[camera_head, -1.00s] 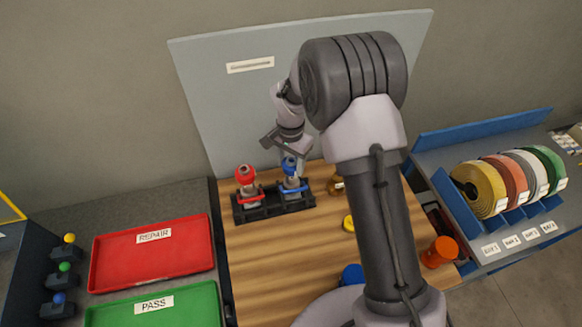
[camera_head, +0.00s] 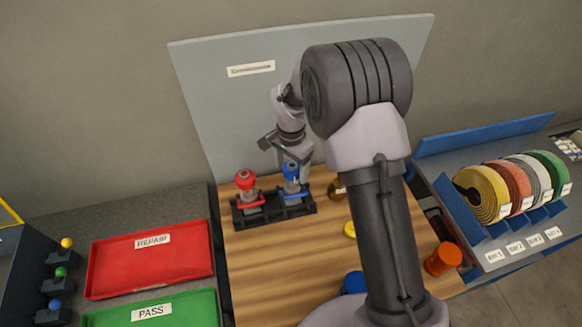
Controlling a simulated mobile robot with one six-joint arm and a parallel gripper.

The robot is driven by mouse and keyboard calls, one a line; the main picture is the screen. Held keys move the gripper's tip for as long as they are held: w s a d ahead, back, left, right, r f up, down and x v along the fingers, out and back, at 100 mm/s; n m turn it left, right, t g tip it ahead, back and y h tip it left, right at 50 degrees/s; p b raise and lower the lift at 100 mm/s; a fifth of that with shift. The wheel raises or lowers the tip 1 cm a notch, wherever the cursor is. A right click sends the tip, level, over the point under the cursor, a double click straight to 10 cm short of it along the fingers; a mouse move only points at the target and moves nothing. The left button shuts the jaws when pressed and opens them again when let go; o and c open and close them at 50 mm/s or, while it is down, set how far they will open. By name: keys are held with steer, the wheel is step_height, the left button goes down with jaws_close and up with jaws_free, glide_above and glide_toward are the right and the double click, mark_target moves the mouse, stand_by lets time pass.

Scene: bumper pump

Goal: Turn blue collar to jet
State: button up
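The blue collar (camera_head: 291,171) sits at the top of the right-hand pump in a black holder (camera_head: 254,220) on the wooden bench. A blue ring (camera_head: 293,193) shows lower on the same pump. My gripper (camera_head: 290,160) is directly above and at the blue collar, pointing down. Its fingers are small and partly merge with the collar, so I cannot tell whether they grip it or are apart. Any jet marking is too small to see. A second pump with a red top (camera_head: 245,180) and red ring stands to its left, upright.
A red REPAIR tray (camera_head: 150,272) and green PASS tray (camera_head: 185,308) lie at the left. A brass-coloured piece (camera_head: 337,190) sits right of the holder. A yellow disc (camera_head: 350,230), blue part (camera_head: 353,283) and orange part (camera_head: 442,259) lie near my arm. Hose reels (camera_head: 481,195) stand at right.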

step_height(320, 180, up, 17)
steer(key=p, duration=0.2)
steer(key=shift+r, duration=0.2)
steer(key=shift+s, duration=0.1)
stand_by(0.4)
